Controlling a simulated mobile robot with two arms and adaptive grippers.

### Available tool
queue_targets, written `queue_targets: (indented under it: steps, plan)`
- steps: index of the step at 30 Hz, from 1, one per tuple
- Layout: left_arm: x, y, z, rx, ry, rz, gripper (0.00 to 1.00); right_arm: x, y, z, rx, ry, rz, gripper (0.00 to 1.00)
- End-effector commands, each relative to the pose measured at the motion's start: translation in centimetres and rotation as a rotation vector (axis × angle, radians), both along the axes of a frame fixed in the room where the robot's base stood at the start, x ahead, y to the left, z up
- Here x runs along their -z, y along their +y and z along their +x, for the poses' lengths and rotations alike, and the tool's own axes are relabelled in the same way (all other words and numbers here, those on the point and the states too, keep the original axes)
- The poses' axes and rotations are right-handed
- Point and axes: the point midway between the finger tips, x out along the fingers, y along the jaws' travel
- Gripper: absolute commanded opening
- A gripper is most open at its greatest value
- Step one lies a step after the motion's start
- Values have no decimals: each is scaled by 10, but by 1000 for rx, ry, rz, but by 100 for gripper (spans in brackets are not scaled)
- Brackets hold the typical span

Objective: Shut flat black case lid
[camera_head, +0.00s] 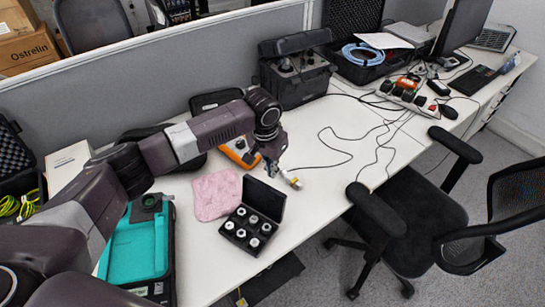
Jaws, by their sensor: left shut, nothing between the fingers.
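A small flat black case (233,238) lies open on the white desk, with several round silver-white pieces in its dark insert. Its lid (265,196) stands raised along the back right side. My left arm comes in from the left, and my left gripper (273,170) is shut and empty, pointing down just behind the raised lid. I cannot tell whether it touches the lid. A small metal piece with a cable (293,183) lies just right of the gripper. My right gripper is not in view.
A pink cloth (214,194) and an orange device (240,153) lie beside the small case. A teal tray (134,252) is at the left. A bulky black case (294,78) stands behind. Loose cables cross the desk at right. A chair (425,215) stands at the front edge.

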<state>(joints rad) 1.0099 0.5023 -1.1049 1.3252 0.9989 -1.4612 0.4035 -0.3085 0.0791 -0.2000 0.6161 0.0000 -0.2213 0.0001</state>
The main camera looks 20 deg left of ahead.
Motion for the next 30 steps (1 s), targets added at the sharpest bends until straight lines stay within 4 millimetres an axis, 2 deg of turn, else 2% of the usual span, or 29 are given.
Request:
queue_targets:
  steps: [3,10,30]
  plan:
    - [-7,6,-13,1,-1,2,0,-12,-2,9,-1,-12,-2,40]
    - [-8,9,-27,0,-1,1,0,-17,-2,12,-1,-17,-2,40]
    - [-9,10,-25,-2,-44,-13,0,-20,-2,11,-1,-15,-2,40]
